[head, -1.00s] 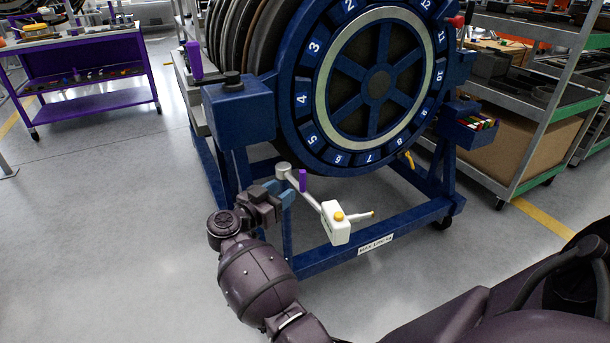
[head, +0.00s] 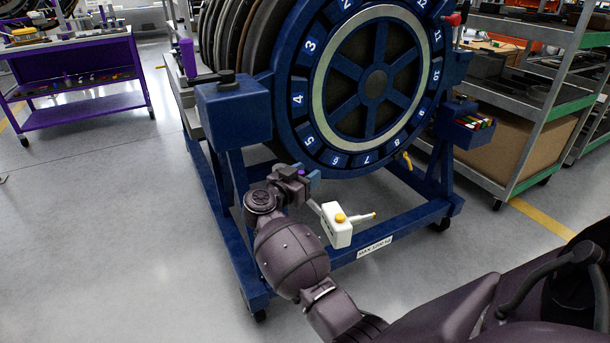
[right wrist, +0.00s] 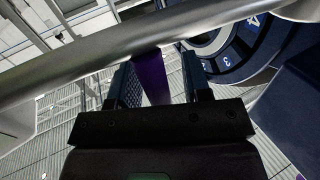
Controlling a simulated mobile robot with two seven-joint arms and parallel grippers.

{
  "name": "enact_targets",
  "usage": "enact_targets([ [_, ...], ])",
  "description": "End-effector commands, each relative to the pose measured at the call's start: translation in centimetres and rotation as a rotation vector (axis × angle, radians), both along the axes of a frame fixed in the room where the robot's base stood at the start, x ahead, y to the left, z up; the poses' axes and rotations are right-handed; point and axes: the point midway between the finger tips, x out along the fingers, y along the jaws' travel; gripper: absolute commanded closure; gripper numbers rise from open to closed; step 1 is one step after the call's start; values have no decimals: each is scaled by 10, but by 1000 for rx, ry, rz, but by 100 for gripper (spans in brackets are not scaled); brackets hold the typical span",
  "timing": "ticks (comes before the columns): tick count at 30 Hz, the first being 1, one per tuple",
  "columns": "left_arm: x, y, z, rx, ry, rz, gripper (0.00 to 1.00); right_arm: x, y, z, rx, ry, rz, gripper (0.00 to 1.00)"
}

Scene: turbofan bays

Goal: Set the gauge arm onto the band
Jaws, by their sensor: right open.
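The gauge arm has a white box (head: 337,227) with a yellow knob, a short yellow-tipped probe and a silver tube, low in front of the blue wheel stand. In the right wrist view its silver tube (right wrist: 80,66) crosses above the fingers. Its purple handle (right wrist: 152,80) lies between them, mostly hidden by my gripper in the head view. My right gripper (head: 309,181) is open around the handle, also seen in the right wrist view (right wrist: 161,82). The pale ring band (head: 324,70) runs around the numbered wheel's face. My left gripper is not in view.
The blue stand's post box (head: 233,112) is left of the gripper, and its lower rail (head: 400,229) runs below the gauge arm. A purple bench (head: 85,115) stands far left. Grey shelving (head: 545,115) stands right. The floor at left is clear.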

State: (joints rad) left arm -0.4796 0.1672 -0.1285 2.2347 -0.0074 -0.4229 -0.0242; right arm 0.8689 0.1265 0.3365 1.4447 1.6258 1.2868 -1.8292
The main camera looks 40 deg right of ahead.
Motion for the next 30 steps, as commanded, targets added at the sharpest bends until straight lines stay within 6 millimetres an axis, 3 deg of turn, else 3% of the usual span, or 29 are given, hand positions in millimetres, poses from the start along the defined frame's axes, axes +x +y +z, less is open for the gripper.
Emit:
enact_targets([
  [3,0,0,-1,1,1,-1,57,0,0,0,0,-1,0,59],
  [11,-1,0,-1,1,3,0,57,0,0,0,0,-1,0,99],
  [20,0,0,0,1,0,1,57,0,0,1,0,-1,2,100],
  [30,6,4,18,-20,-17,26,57,-2,-7,11,2,-10,69,100],
])
